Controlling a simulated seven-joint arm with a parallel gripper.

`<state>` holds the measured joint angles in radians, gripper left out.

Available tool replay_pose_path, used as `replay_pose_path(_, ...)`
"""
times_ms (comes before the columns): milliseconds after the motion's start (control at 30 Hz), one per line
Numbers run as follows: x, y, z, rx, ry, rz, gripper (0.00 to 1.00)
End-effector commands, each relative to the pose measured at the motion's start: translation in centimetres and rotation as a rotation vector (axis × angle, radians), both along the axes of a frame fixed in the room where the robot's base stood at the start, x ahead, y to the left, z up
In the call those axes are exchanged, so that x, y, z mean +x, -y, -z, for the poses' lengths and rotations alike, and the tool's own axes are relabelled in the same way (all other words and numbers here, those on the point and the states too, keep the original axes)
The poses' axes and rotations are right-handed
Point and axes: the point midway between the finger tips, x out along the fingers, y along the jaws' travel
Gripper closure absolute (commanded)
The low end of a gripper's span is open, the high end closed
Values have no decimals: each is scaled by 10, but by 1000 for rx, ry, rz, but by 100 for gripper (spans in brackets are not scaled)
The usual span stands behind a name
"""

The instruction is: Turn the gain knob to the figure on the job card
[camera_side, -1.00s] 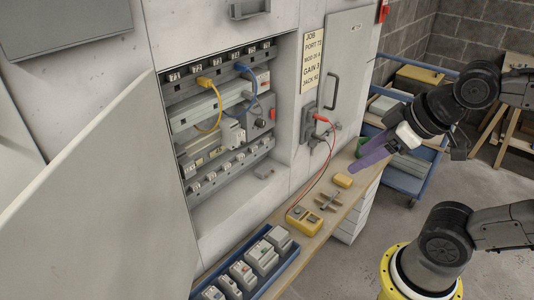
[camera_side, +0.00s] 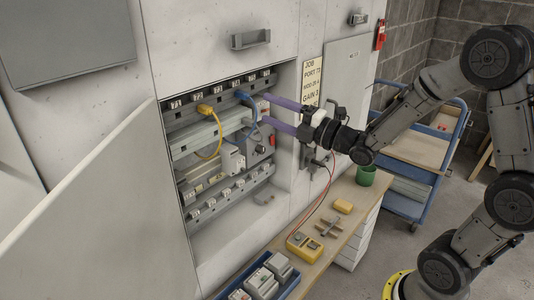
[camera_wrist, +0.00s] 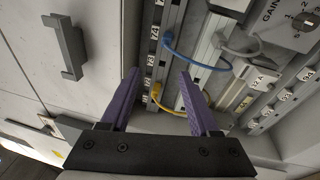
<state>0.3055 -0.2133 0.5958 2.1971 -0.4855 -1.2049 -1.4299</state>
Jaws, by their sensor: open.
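The job card (camera_side: 312,82) hangs right of the open cabinet bay and reads JOB, PORT 73, MOD 20 A, GAIN 3; its lower edge is partly covered by my gripper. The gain knob (camera_side: 259,149) is a small dark knob on a grey module in the bay. In the wrist view the knob (camera_wrist: 303,22) is at the upper right, beside the word GAIN. My gripper (camera_side: 265,110) is open, its purple fingers reaching into the bay above the knob. In the wrist view my gripper (camera_wrist: 160,73) is left of the knob and apart from it.
A blue cable (camera_wrist: 200,66) and a yellow cable (camera_wrist: 163,103) loop near my fingers. The open cabinet door (camera_side: 90,200) stands at the left. The bench (camera_side: 325,245) holds a yellow meter (camera_side: 304,246), a green cup (camera_side: 366,175) and a blue tray (camera_side: 222,294) of modules.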

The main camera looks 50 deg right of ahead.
Motion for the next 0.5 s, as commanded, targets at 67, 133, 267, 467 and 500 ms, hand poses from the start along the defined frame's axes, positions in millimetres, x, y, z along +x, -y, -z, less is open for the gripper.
replay_pose_path(67,3,16,37,-34,20,0,38)
replay_pose_path(133,0,31,69,-44,37,6,38)
replay_pose_path(267,-14,59,133,14,-10,45,38)
replay_pose_path(467,-35,88,199,99,-144,126,38)
replay_pose_path(500,-36,91,201,103,-149,135,38)
